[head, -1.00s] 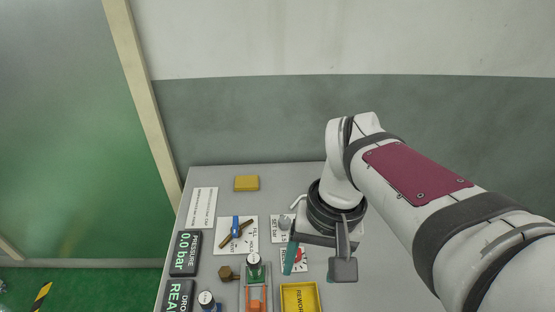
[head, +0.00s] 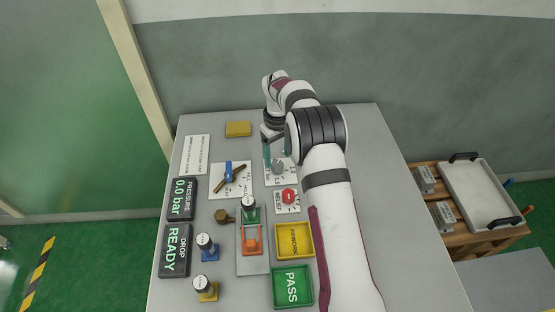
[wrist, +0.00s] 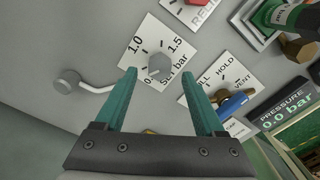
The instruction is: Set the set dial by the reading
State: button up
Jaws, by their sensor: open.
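The set dial is a grey knob (wrist: 158,66) on a white plate (wrist: 140,48) marked "1.0", "1.5" and "SET bar" in the wrist view. In the head view its plate (head: 285,179) is partly hidden by my gripper. My gripper (wrist: 159,76) is open and empty, with its teal fingertips on either side of the knob in the wrist view. Contact and the knob's exact setting cannot be told. In the head view my gripper (head: 267,155) is over the plate's left edge. The pressure display (head: 181,198) reads "0.0 bar".
A fill/hold/vent plate with a blue-handled valve (head: 229,175) is left of the dial, and a red relief knob (head: 288,196) is nearer. Sieve columns, a yellow tray (head: 310,254) and a green PASS tray (head: 307,302) stand in front.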

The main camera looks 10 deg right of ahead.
aim_at(278, 164)
jog(key=shift+f, duration=1.6)
grip_shut()
